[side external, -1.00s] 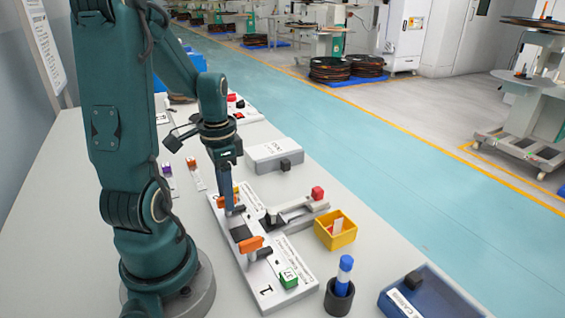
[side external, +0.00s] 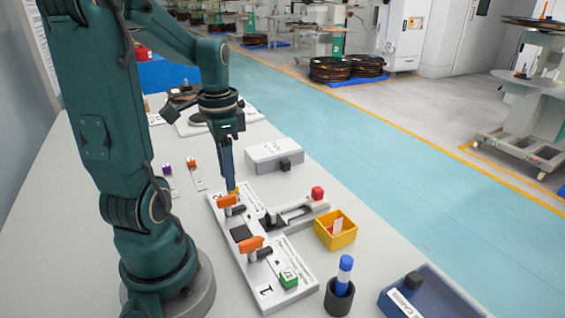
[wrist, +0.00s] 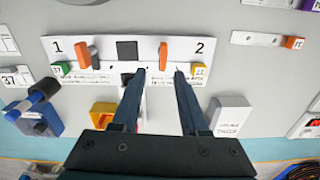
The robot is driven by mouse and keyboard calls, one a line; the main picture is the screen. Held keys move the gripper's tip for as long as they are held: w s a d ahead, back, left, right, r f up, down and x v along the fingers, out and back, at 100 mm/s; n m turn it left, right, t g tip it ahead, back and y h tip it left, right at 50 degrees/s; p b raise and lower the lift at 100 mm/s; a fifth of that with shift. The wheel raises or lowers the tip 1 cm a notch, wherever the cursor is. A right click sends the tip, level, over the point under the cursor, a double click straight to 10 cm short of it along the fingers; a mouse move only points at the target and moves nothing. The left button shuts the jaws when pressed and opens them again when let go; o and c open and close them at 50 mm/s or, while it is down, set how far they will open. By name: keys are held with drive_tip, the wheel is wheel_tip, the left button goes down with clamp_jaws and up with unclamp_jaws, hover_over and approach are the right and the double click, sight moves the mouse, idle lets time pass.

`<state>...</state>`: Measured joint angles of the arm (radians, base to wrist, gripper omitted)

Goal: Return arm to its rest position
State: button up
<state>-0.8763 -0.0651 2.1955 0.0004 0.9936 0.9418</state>
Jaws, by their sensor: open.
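My gripper (side external: 232,182) is open and empty, pointing down above the far end of the white board (side external: 240,236), near the number 2. In the wrist view its two dark fingers (wrist: 159,74) are spread apart over the board's edge. The board carries an orange lever (side external: 229,201) near the 2 and another orange lever (side external: 252,244) near the 1. A black square (wrist: 127,51) lies between them. A yellow tag block (wrist: 200,69) sits at the 2 end and a green tag block (side external: 288,280) at the 1 end.
A grey box (side external: 272,154), a red-knobbed clamp (side external: 317,193), a yellow bin (side external: 336,232), a blue marker (side external: 345,268) in a dark cup and a blue tray (side external: 440,300) stand right of the board. Small tagged strips lie to its left.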

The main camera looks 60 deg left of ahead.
drive_tip(key=d+r+t, duration=0.2)
drive_tip(key=d, duration=0.6)
drive_tip(key=d+r+t, duration=0.3)
drive_tip(key=d, duration=0.5)
drive_tip(key=shift+w+n, duration=0.3)
drive_tip(key=shift+n, duration=0.1)
